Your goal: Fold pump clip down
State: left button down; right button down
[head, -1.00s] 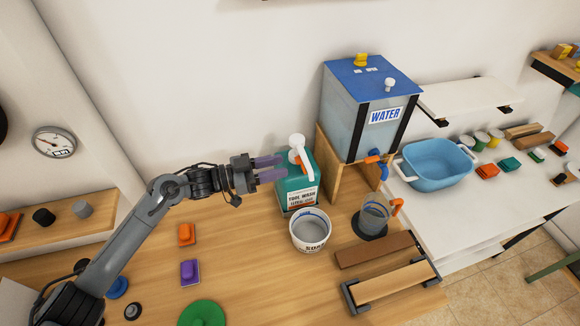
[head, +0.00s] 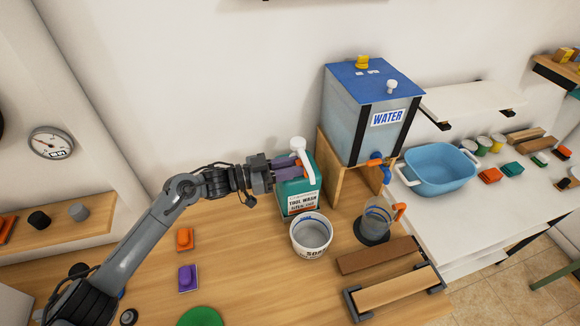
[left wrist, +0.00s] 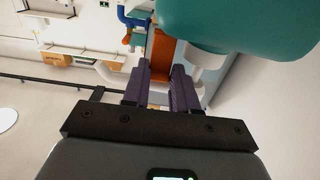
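The teal soap bottle (head: 297,192) stands upright on the wooden bench with a white pump (head: 298,145) on top. A small orange part, likely the pump clip (head: 299,161), shows at the pump's neck, partly hidden by my fingers. My left gripper (head: 293,168) is level with the pump, its purple fingers apart and reaching the neck from the left. In the left wrist view a brown-orange piece (left wrist: 160,52) shows between the fingertips; I cannot tell whether it is the clip or something behind. The bottle fills the upper right there. My right gripper is not in view.
A grey-white bucket (head: 311,236) stands just in front of the bottle. The water tank (head: 368,120) on its wooden stand is to the right, with a clear jug (head: 377,217) below its tap. A blue basin (head: 440,168) is farther right.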

pick_arm(q)
jog(key=f+h+b, duration=0.1)
jog(key=b, duration=0.2)
jog(key=f+t+h+b, duration=0.1)
jog(key=h+b, duration=0.1)
jog(key=b, duration=0.1)
jog(key=shift+s+a+f, duration=0.1)
jog(key=shift+s+a, duration=0.1)
jog(key=shift+a, duration=0.2)
jog(key=shift+t+h+b, duration=0.3)
jog(key=shift+h+b, duration=0.2)
jog(key=shift+a+r, duration=0.1)
jog(key=shift+r, duration=0.15)
jog(key=c, duration=1.2)
grip_release()
jog(key=shift+o, duration=0.2)
